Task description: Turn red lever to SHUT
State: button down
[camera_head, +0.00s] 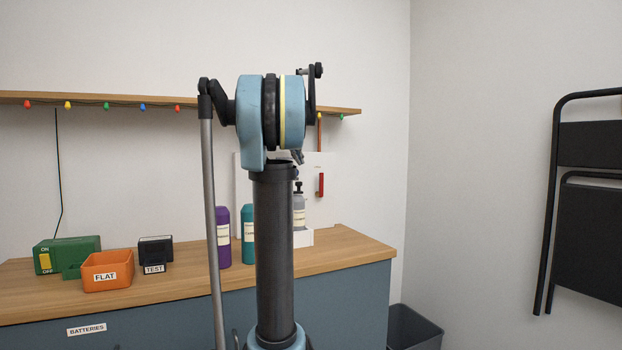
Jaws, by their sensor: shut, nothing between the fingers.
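The red lever (321,185) stands upright on the right part of a white panel (327,163) on the back wall, below a copper-coloured pipe (319,133). No OPEN or SHUT marking is readable at this size. My arm stands in front of the panel and hides much of its left part. A small dark part of my gripper (297,157) shows just behind the arm, left of the lever and apart from it in the picture. It is shut and empty. Most of the gripper is hidden.
An orange FLAT bin (107,272), green box (67,255) and black TEST box (155,251) stand left. A shelf (150,103) runs above.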

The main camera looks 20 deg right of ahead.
send_near(321, 185)
jog(key=w+a+f, duration=0.1)
jog(key=w, duration=0.1)
jog(key=w+a+f, duration=0.1)
jog(key=w+f, duration=0.1)
jog(key=shift+w+a+f, duration=0.15)
jog(key=shift+a+f, duration=0.05)
jog(key=shift+a, duration=0.05)
jog(key=d, duration=0.3)
jog(key=shift+f, duration=0.25)
jog(key=shift+w+d, duration=0.1)
jog(key=shift+d, duration=0.5)
